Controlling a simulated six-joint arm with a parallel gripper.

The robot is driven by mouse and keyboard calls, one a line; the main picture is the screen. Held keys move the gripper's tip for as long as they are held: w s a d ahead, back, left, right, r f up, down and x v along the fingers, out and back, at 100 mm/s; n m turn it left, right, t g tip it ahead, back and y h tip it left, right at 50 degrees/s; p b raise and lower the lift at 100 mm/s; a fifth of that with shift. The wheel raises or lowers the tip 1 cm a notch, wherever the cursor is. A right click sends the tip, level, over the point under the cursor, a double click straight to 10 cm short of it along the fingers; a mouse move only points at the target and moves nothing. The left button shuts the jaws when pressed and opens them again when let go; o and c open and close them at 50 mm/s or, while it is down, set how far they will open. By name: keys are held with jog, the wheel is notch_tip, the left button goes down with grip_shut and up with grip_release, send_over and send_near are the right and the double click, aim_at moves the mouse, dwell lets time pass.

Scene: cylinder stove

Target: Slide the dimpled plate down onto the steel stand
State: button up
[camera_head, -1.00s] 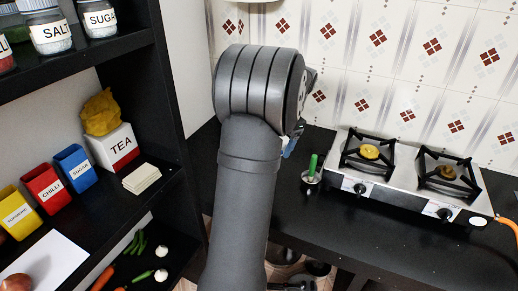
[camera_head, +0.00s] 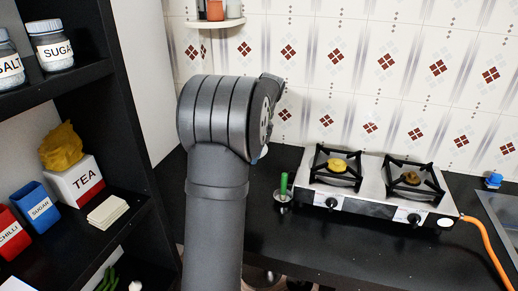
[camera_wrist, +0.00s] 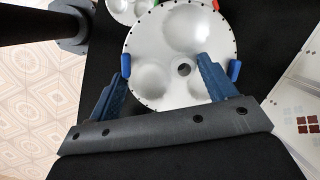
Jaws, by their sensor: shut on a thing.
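The dimpled plate (camera_wrist: 160,45) is a round silver disc with shallow cups, a small central hole and dark marks around its rim.
A two-burner stove (camera_head: 375,192) with black pan supports stands right of the stand, with an orange hose (camera_head: 490,246) at its right. A black shelf (camera_head: 140,215) with jars and containers is at the left. The tiled wall (camera_head: 350,80) is behind. Counter in front of the stove is clear.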

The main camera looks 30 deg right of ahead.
jog(key=w+a+f+m+h, duration=0.1)
jog(key=w+a+m, duration=0.2)
jog(key=w+m, duration=0.2)
jog(key=w+a+f+m+t+h, duration=0.1)
jog(key=w+a+f+m+h, duration=0.1)
jog(key=w+m, duration=0.4)
jog(key=shift+w+a+m, duration=0.25)
jog(key=shift+a+m, duration=0.2)
jog(key=shift+m, duration=0.35)
jog(key=shift+f, duration=7.6)
jog(key=shift+f, duration=0.3)
jog(key=o, duration=1)
jog(key=v, duration=1.7)
jog(key=shift+s+a+r, duration=0.1)
jog(key=shift+s+r, duration=0.05)
jog(key=shift+s, duration=0.1)
